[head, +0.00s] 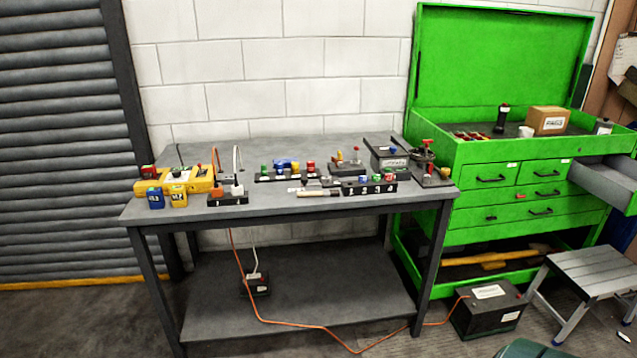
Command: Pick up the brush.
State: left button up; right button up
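A small, slim item with a pale handle (320,193), which looks like the brush, lies flat near the front edge of the grey workbench (270,213), right of its middle. It lies just left of a black block with numbered labels (368,188). It is too small to make out its bristles clearly. Neither of my grippers is in view, and nothing is seen touching the brush.
A yellow case (178,182), small blue and yellow containers and a black rack of coloured items (298,175) crowd the bench. A green tool cabinet (500,172) stands at right, near a step stool (592,268). An orange cable (285,322) hangs in front.

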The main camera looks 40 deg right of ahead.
aim_at(334, 192)
jog(key=i+z, duration=0.15)
jog(key=z, duration=0.25)
jog(key=i+j+z, duration=0.15)
jog(key=z, duration=0.25)
jog(key=i+j+z, duration=0.1)
jog(key=z, duration=0.3)
jog(key=i+j+z, duration=0.1)
jog(key=j+z, duration=0.3)
jog(key=i+j+z, duration=0.15)
jog(key=z, duration=0.2)
jog(key=i+j+z, duration=0.1)
jog(key=j+z, duration=0.25)
jog(key=i+j+z, duration=0.1)
jog(key=j+z, duration=0.95)
jog(key=j, duration=0.45)
